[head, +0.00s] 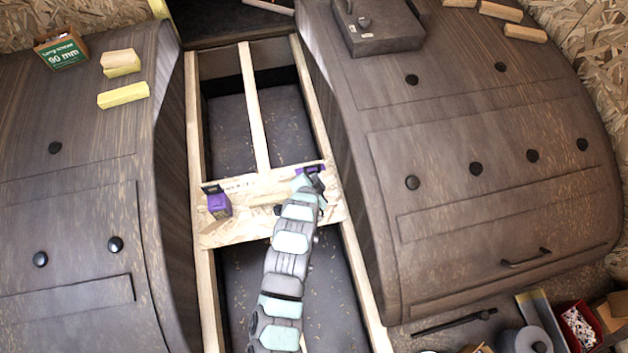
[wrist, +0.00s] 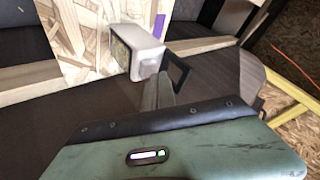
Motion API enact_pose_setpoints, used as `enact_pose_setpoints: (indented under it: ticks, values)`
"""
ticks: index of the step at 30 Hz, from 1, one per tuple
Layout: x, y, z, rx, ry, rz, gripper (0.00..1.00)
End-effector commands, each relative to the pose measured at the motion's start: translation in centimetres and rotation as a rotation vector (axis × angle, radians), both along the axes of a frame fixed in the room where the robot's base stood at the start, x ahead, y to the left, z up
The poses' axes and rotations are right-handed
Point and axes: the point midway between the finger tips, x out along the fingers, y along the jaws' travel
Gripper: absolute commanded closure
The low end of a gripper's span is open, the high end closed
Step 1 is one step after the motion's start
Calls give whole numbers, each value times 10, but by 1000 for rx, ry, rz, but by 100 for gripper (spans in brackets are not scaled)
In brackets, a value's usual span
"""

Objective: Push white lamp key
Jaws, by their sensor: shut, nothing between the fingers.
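A white box-shaped thing with a dull yellowish face (wrist: 137,50) shows in the wrist view, just beyond and left of my fingers; it looks like the white lamp. In the head view my gripper (head: 312,181) is at the right end of the chipboard crosspiece (head: 260,205), beside something purple (head: 308,169). The lamp is not clear in that view.
A purple box (head: 218,204) stands at the left end of the crosspiece. Large dark wheel arches (head: 480,120) rise on both sides of the wooden frame (head: 254,110). Wood blocks (head: 123,95) lie on the left arch; a dark case (head: 378,28) sits on the right one.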

Motion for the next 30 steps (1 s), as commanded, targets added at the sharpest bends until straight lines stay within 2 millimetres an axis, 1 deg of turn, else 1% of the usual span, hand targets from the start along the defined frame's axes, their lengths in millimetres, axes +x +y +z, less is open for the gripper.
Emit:
enact_pose_setpoints:
  ticks: [9, 18, 26, 30]
  values:
    - [0, 0, -10, 0, 0, 0, 100]
    - [0, 0, -9, 0, 1, 0, 100]
    - [0, 0, 0, 0, 0, 0, 100]
    - [0, 0, 0, 0, 0, 0, 100]
